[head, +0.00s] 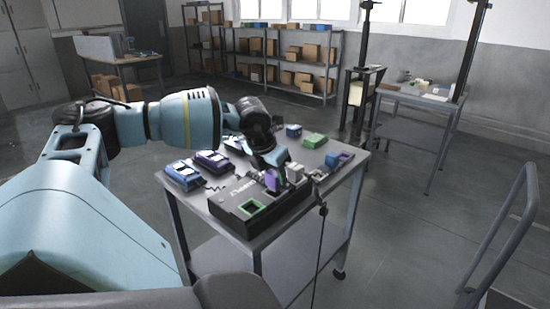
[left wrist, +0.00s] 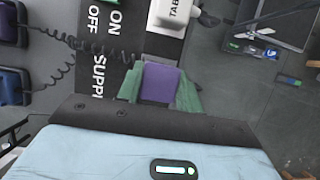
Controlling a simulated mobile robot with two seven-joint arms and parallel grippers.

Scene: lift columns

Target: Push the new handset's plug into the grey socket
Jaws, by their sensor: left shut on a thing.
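My left gripper (head: 272,174) reaches down over the dark control box (head: 228,211) on the table. It is shut on a purple plug (head: 272,182), which also shows between the green fingertips in the left wrist view (left wrist: 160,83). The box carries white ON, OFF and SUPPLY lettering. A light grey block with a white TABLE label (left wrist: 170,18) lies just beyond the plug. I cannot tell whether the plug is inside a socket; its lower end and the grey socket's opening are hidden. A purple handset (head: 213,160) lies at the table's left side. My right gripper is out of view.
A green-framed socket (head: 252,208) is at the box's near end. A blue handset (head: 184,175) lies beside the purple one, and coiled cords (left wrist: 66,42) run toward the box. A green piece (head: 314,140) and a blue piece (head: 294,130) are at the table's far side.

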